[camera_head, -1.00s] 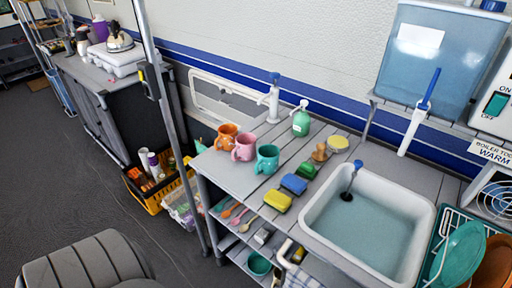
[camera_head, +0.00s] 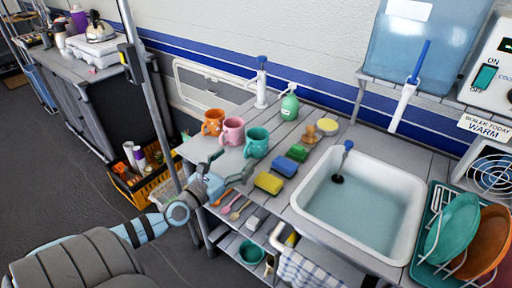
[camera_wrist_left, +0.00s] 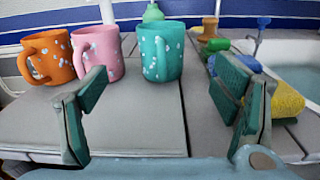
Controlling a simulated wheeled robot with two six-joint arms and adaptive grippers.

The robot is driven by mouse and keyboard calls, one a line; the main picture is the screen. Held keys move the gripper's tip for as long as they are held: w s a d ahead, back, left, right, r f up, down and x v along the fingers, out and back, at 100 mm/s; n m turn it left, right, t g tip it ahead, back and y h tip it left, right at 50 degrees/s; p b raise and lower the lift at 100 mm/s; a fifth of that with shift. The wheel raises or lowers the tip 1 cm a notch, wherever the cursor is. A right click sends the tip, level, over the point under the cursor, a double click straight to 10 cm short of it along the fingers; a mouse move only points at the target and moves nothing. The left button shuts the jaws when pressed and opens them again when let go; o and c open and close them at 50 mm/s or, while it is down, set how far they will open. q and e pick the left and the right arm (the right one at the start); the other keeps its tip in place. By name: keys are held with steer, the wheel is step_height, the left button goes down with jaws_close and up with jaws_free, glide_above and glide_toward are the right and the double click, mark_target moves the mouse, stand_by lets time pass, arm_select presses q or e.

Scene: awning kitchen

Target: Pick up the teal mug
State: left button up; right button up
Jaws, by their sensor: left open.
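The teal mug (camera_head: 256,142) stands upright on the grey slatted counter, at the right end of a row with a pink mug (camera_head: 231,131) and an orange mug (camera_head: 213,122). In the left wrist view the teal mug (camera_wrist_left: 161,51) stands ahead, between the open fingers and beyond them, its handle toward me. My left gripper (camera_head: 213,171) is open and empty at the counter's front edge, in front of the mugs and apart from them. The left wrist view shows both fingers (camera_wrist_left: 160,112) spread wide. My right gripper is not in view.
A yellow sponge (camera_head: 268,183), a blue sponge (camera_head: 285,166) and a green sponge (camera_head: 297,152) lie right of the teal mug. A green soap bottle (camera_head: 289,106) stands behind. The sink (camera_head: 410,205) is further right. A grey pole (camera_head: 147,95) rises at the left.

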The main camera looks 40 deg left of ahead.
mark_target(248, 147)
arm_select(q)
steer(key=w, duration=0.7)
steer(key=shift+a, duration=0.15)
steer(key=w+b, duration=0.1)
steer(key=w, duration=0.4)
steer(key=shift+w+a, duration=0.1)
steer(key=shift+w, duration=0.05)
steer(key=c, duration=1.3)
steer(key=shift+r, duration=0.1)
